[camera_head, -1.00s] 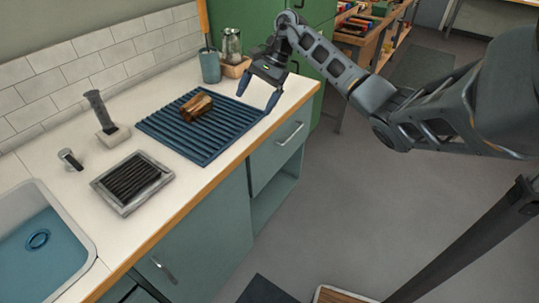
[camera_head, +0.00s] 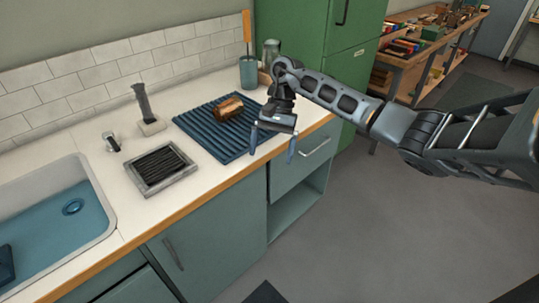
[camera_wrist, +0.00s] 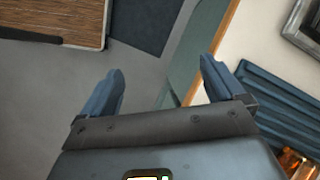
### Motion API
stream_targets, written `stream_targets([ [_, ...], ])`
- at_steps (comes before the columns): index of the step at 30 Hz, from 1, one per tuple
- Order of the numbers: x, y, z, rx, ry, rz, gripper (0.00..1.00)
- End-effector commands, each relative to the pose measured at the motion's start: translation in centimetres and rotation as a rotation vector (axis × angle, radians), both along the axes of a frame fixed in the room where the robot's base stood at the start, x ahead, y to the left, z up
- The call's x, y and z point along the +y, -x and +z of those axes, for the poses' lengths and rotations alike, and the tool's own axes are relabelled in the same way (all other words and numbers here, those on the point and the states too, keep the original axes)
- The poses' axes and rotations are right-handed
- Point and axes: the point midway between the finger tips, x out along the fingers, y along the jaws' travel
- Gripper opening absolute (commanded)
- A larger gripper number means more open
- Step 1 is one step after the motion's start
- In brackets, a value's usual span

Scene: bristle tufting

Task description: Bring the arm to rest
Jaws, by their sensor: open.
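My gripper (camera_head: 272,143) is open and empty in the head view, its two blue fingers hanging by the front edge of the counter, near the right front corner of the ribbed blue mat (camera_head: 214,150). In the wrist view my gripper (camera_wrist: 160,85) shows both fingers wide apart with nothing between them. Behind them are the grey floor, a green cabinet front and the wooden counter edge. My arm reaches in from the right side of the head view.
A brown block (camera_head: 229,108) lies on the mat. On the white counter stand a dark tray of bristles (camera_head: 160,168), a grey upright tool (camera_head: 143,104) and a blue cup (camera_head: 249,73). A sink (camera_head: 60,215) is at left. Open floor (camera_head: 380,230) lies at right.

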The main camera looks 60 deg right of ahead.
Motion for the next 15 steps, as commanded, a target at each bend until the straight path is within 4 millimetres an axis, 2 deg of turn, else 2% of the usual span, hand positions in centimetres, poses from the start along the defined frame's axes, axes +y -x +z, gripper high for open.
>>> stream_targets([
  [6,1.5,-0.2,-0.6,0.009,0.005,0.066,0.96],
  [15,1.8,-0.3,-0.7,0.009,0.005,0.075,0.96],
])
